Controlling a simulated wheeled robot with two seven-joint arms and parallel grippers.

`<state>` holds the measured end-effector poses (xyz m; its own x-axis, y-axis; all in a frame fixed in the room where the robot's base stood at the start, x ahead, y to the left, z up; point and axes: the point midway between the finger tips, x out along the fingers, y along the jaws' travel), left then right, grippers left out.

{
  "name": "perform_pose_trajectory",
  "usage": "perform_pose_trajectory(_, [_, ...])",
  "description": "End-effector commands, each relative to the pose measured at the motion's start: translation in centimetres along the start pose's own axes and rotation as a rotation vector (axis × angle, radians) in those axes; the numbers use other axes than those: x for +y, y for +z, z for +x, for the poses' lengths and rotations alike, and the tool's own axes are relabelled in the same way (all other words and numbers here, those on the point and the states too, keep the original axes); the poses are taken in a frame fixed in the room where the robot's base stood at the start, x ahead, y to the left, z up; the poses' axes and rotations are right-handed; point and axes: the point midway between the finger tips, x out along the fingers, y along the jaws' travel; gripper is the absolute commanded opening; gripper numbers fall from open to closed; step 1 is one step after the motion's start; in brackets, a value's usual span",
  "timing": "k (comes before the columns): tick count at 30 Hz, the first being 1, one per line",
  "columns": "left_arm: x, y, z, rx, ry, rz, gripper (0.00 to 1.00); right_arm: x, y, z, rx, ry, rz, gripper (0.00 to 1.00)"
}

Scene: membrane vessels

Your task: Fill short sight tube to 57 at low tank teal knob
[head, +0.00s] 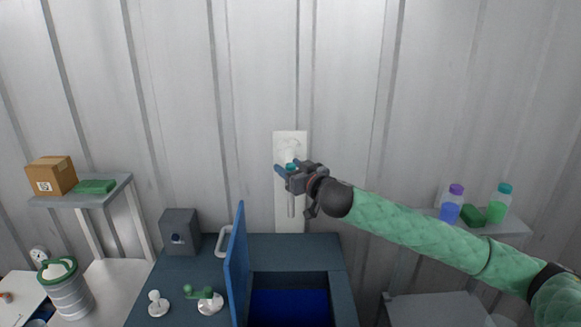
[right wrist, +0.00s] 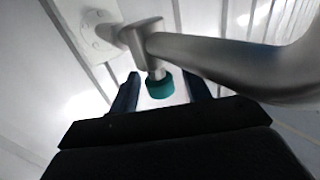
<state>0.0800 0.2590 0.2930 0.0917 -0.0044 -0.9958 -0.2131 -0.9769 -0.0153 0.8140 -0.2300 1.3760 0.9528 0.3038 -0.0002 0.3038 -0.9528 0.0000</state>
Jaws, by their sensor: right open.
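The teal knob (right wrist: 160,86) sits under a grey metal pipe fitting in the right wrist view. In the head view the teal knob (head: 292,166) shows small behind my right gripper, in front of a white wall panel (head: 290,140). My right gripper (head: 281,170) is open. In the right wrist view its two fingers (right wrist: 160,92) stand on either side of the knob, with gaps visible; whether either touches it I cannot tell. A pale vertical tube (head: 291,205) shows below the gripper on the panel. No scale reading can be made out. My left gripper is not in view.
Below is a dark blue cabinet with an upright blue lid (head: 237,262) beside an open blue-lined bay (head: 290,305). Shelves hold a cardboard box (head: 51,175) at left and bottles (head: 450,208) at right.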

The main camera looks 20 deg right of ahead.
Motion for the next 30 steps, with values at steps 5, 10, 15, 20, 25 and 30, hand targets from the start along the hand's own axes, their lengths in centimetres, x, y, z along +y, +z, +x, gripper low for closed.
perform_pose_trajectory(5, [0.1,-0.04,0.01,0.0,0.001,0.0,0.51,0.0,-0.01,-0.02,0.0,0.0,0.0,0.24])
perform_pose_trajectory(10, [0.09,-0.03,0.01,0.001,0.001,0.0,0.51,0.02,-0.02,-0.02,0.0,0.0,0.0,0.04])
perform_pose_trajectory(15, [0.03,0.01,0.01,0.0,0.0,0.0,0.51,0.08,-0.01,-0.02,0.0,-0.011,0.0,0.04])
perform_pose_trajectory(20, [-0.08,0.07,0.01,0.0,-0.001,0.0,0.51,0.11,-0.02,-0.02,0.0,-0.057,-0.001,0.04])
perform_pose_trajectory(25, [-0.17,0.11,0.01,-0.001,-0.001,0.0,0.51,0.09,-0.07,-0.03,0.0,-0.134,0.001,0.04])
perform_pose_trajectory(30, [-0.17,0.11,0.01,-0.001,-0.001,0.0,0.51,0.11,-0.17,0.0,0.002,-0.208,-0.001,0.04])
